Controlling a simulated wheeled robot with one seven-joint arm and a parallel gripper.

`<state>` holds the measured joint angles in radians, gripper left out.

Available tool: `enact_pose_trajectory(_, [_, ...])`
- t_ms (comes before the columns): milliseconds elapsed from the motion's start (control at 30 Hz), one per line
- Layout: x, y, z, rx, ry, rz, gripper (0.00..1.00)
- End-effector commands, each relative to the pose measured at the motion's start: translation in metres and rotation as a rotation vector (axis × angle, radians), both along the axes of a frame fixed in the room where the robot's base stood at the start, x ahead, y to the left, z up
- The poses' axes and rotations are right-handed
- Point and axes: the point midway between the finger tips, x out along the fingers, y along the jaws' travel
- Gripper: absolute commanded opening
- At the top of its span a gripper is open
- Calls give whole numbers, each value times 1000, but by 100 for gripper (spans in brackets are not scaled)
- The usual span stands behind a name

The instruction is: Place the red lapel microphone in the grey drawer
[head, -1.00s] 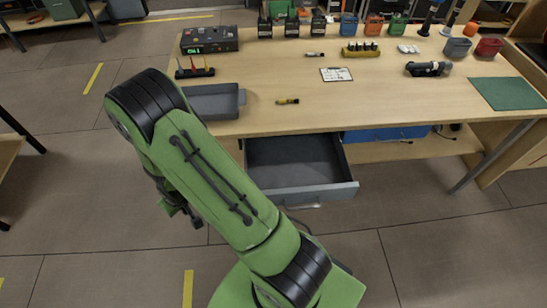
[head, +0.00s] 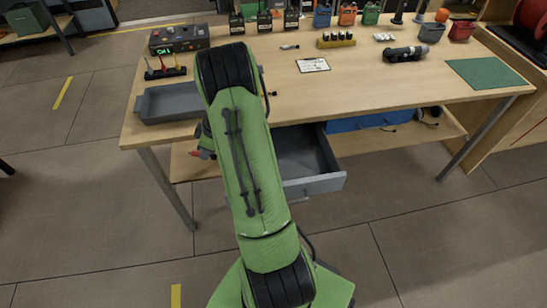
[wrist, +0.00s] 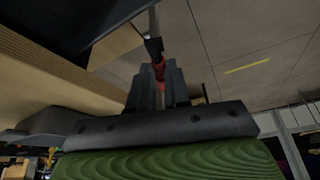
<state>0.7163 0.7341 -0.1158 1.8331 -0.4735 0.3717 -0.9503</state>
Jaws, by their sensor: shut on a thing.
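My gripper (wrist: 160,85) is shut on the red lapel microphone (wrist: 159,66), which shows red between the fingers with a black end beyond them. In the head view a bit of the red microphone (head: 196,154) shows at the left of my arm, beside the bench's front edge; the fingers there are mostly hidden by the arm. The grey drawer (head: 322,184) is pulled open under the bench top, to the right of my gripper. My arm hides its left part. The visible part of its inside looks empty.
The wooden bench top (head: 380,90) spans the scene above the drawer. A grey tray (head: 165,116) sits at its left front, near my arm. A blue drawer or box (head: 365,122) is under the bench, right of the grey drawer. The floor in front is clear.

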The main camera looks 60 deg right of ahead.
Motion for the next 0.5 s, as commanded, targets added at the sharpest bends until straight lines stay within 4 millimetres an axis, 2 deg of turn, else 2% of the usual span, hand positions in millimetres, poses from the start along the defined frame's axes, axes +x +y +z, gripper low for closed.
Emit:
enact_pose_trajectory(33, [-15, -29, -3, -5, -3, 41, 0])
enact_pose_trajectory(100, [-40, -59, 3, -5, -1, 128, 0])
enact_pose_trajectory(200, [-72, -89, 10, -4, 2, 234, 0])
enact_pose_trajectory(333, [-100, -108, 17, -1, 2, 321, 0])
enact_pose_trajectory(433, [-108, -112, 16, 2, 3, 348, 0])
enact_pose_trajectory(500, [-109, -112, 6, 4, 4, 351, 0])
